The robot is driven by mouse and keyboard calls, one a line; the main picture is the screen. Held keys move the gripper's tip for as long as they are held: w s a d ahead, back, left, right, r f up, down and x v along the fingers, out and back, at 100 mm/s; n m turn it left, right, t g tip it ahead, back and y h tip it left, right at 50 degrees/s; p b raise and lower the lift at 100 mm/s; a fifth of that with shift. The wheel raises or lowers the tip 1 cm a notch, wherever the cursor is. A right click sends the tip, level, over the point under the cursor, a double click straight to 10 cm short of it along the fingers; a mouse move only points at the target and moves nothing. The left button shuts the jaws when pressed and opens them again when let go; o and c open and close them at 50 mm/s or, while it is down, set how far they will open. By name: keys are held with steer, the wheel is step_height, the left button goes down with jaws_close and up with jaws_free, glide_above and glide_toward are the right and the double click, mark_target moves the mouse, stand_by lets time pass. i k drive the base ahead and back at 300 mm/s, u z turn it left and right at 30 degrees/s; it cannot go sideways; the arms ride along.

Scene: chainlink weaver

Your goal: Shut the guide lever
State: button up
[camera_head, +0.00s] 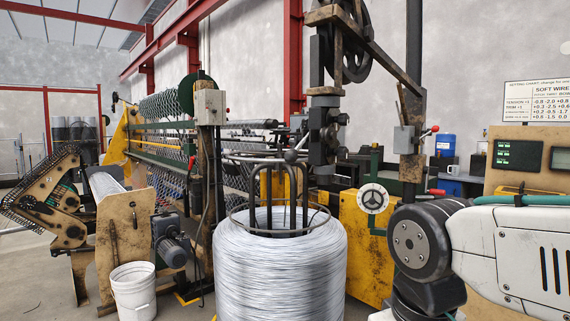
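Several small levers or handles show around the machine. A red-knobbed lever (431,130) sticks out from a grey box on the post right of centre. A red-ended handle (436,192) lies lower on the right. A dark ball-ended lever (291,156) shows just above the wire coil, near the black roller guide block (324,125). I cannot tell which of these is the guide lever, or whether it is open or shut. My arm comes in from the right edge and bends downward. My gripper is out of view.
A large wire coil (280,270) stands in the centre foreground, close to my arm. A white bucket (133,292) stands at the lower left. A yellow cabinet with a handwheel (372,199) is behind the coil. A control panel (518,154) stands at the right.

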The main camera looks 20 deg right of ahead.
mark_target(290, 156)
steer(key=k, duration=0.5)
steer(key=u, duration=0.9)
steer(key=i, duration=1)
steer(key=z, duration=1.9)
